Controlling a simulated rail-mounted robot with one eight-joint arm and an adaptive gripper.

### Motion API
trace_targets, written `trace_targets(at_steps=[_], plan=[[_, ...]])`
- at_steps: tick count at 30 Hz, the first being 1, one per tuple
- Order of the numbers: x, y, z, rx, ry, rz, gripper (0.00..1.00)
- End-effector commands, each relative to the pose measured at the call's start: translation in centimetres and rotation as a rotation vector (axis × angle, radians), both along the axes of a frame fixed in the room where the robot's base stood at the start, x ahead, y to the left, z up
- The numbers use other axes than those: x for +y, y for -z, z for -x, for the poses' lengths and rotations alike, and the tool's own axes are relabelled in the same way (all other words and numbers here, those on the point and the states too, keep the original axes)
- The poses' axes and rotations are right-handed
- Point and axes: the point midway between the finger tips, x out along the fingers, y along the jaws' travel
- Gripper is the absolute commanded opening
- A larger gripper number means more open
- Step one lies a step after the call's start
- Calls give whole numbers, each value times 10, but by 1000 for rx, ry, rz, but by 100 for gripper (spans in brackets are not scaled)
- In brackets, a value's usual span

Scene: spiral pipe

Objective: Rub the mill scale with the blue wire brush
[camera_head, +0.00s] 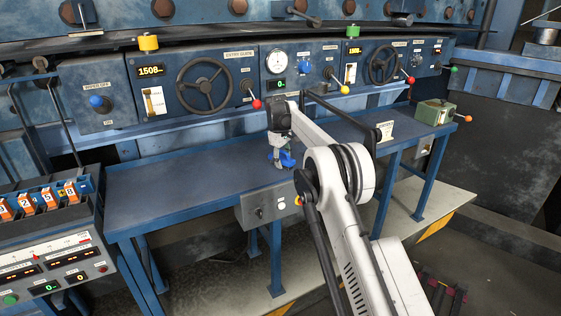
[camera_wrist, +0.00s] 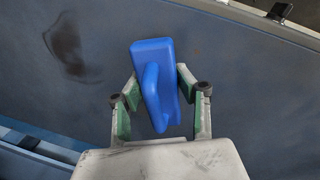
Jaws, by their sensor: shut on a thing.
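The blue wire brush (camera_wrist: 155,75) is in my gripper (camera_wrist: 160,100), between its green-padded fingers in the wrist view. The fingers are shut on its handle. In the head view the blue brush (camera_head: 283,159) shows below my gripper (camera_head: 283,150), over the blue bench top. Its bristles are hidden, and I cannot tell whether it touches the bench. A dark smudge-like patch (camera_wrist: 67,46), which looks like the mill scale, lies on the bench surface at the upper left of the wrist view, apart from the brush. I cannot make out that patch in the head view.
The blue bench top (camera_head: 160,190) is mostly clear to the left of my gripper. A control panel (camera_head: 205,84) with handwheels and levers runs behind it. A green box (camera_head: 434,112) stands at the right end. A grey switch box (camera_head: 266,207) hangs at the front edge.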

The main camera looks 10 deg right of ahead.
Motion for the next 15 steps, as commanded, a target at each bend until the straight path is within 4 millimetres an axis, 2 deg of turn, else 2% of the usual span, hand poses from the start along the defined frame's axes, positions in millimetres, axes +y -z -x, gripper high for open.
trace_targets(at_steps=[6,15], plan=[[-16,1,-6,0,0,0,9],[-26,2,-10,-1,1,1,9]])
